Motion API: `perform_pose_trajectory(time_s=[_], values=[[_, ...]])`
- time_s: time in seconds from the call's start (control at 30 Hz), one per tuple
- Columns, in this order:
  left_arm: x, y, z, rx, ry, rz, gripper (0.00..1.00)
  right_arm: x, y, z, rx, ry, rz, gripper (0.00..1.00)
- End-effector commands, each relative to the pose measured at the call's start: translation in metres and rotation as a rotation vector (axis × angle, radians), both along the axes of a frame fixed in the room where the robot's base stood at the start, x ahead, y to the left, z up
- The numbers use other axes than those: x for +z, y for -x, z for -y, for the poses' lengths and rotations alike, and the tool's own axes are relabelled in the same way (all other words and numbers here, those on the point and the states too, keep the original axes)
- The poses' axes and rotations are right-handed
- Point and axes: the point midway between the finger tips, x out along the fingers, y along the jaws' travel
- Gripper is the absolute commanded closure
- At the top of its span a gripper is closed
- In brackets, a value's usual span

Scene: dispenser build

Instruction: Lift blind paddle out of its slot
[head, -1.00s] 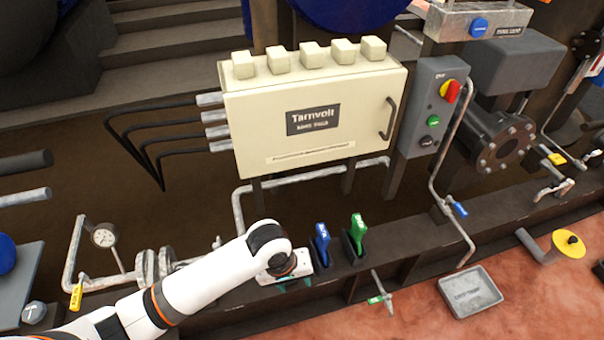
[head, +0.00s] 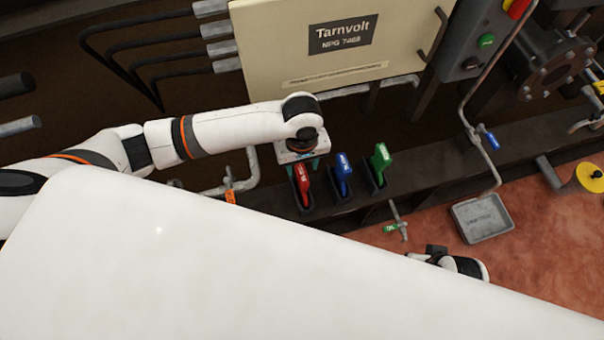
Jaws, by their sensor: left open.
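Three paddles stand in dark slot holders on the rail in the head view: a red one (head: 303,186), a blue one (head: 343,174) and a green one (head: 381,161). Their labels are too small to read, so I cannot tell which is the blind paddle. My left gripper (head: 304,161) is open, pointing down just above and behind the red paddle. Its teal fingers partly show; I see no grip on the paddle. A dark and white end of my right arm (head: 455,263) shows beyond the large white arm link; its jaws cannot be made out.
The cream Tarnvolt cabinet (head: 300,62) stands behind the paddles, with black cables at its left. A small tap (head: 398,222) juts out below the green paddle. A grey tray (head: 482,217) lies on the red floor at right. My white arm link covers the lower left.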

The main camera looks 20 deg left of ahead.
Motion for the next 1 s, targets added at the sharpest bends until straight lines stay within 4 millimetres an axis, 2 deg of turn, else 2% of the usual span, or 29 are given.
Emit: perform_pose_trajectory(time_s=[0.1,0.37,0.57,0.9,1.0], values=[[-0.02,0.0,0.0,0.0,-0.001,-0.001,0.53,0.021,0.003,0.001,-0.001,-0.001,0.016,0.35],[-0.05,0.0,0.0,-0.001,0.0,0.0,0.53,0.062,0.015,0.002,-0.004,-0.002,0.036,0.35],[-0.066,0.0,0.0,-0.001,0.0,0.001,0.53,0.056,0.016,0.003,-0.004,-0.002,0.034,0.35],[-0.068,0.0,0.0,-0.002,0.0,0.001,0.53,0.057,0.016,0.002,-0.004,-0.002,0.034,0.35],[-0.068,0.0,0.0,-0.002,0.001,0.001,0.69,0.057,0.016,0.002,-0.004,-0.002,0.034,0.35]])
